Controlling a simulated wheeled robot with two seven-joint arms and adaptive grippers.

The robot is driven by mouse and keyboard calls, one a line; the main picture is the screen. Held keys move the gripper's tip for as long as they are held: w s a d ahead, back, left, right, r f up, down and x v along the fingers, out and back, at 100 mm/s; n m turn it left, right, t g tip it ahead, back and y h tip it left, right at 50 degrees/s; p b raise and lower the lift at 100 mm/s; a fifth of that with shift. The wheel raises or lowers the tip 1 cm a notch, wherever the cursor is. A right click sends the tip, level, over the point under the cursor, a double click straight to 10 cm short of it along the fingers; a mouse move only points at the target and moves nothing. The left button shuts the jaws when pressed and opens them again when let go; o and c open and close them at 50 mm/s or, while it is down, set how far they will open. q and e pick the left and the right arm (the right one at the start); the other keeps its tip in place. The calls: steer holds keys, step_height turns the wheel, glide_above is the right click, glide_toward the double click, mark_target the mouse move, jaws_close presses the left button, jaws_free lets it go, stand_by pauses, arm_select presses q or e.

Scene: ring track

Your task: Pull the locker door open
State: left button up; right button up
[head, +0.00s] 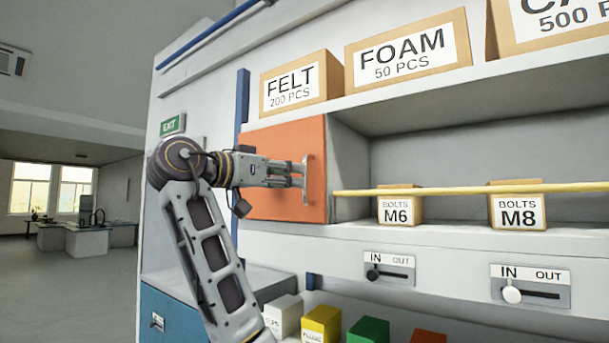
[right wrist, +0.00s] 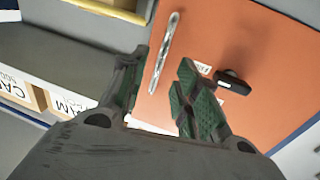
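The orange locker door (head: 285,140) fronts a grey box at the left end of the shelf and looks shut. Its metal bar handle (head: 306,180) is upright near the door's right edge. My right gripper (head: 290,176) is at the door, close to the handle. In the right wrist view the door (right wrist: 260,50) fills the right side, and the handle (right wrist: 164,50) lies ahead between the spread fingertips of my right gripper (right wrist: 162,80). The fingers are open and not closed on it. I cannot tell whether a finger touches it. My left gripper is out of view.
A yellow bar (head: 440,191) runs across the open shelf right of the door, in front of the M6 box (head: 398,192) and M8 box (head: 518,190). The FELT box (head: 300,82) stands above. A dark fitting (right wrist: 232,82) sits on the door near one fingertip.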

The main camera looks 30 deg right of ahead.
mark_target(305, 177)
steer(key=shift+w+d+p, duration=0.2)
steer(key=shift+d, duration=0.65)
steer(key=shift+w+d+p, duration=0.15)
steer(key=shift+d+p, duration=0.05)
steer(key=shift+d, duration=0.7)
steer(key=shift+w+d+p, duration=0.2)
steer(key=shift+d, duration=0.65)
jaws_close()
